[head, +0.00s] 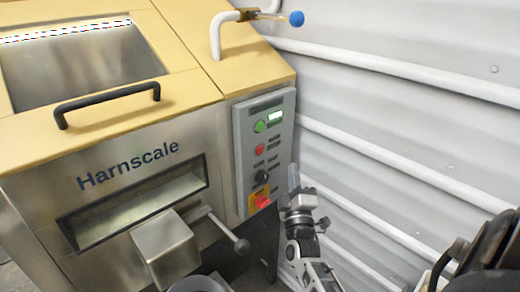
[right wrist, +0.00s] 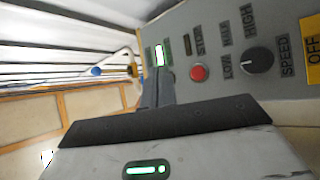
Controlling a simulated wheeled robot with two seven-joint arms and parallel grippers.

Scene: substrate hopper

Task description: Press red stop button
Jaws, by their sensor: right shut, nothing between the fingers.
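The small red stop button (head: 259,149) sits on the grey control panel (head: 244,170) of the hopper, below a green button (head: 259,126). In the right wrist view the red button (right wrist: 199,72) is next to the word STOP. My right gripper (head: 294,174) is shut and empty, pointing up beside the panel's lower right edge, lower than the stop button and to its right. In the right wrist view its fingers (right wrist: 157,92) end left of the button. I see no contact with the button. My left gripper is not in view.
Below the stop button are a black speed knob (head: 262,177) and a larger red switch on a yellow plate (head: 262,202). A ribbed white wall (head: 400,120) stands close on the right. A lever with a dark ball (head: 242,246) sticks out below.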

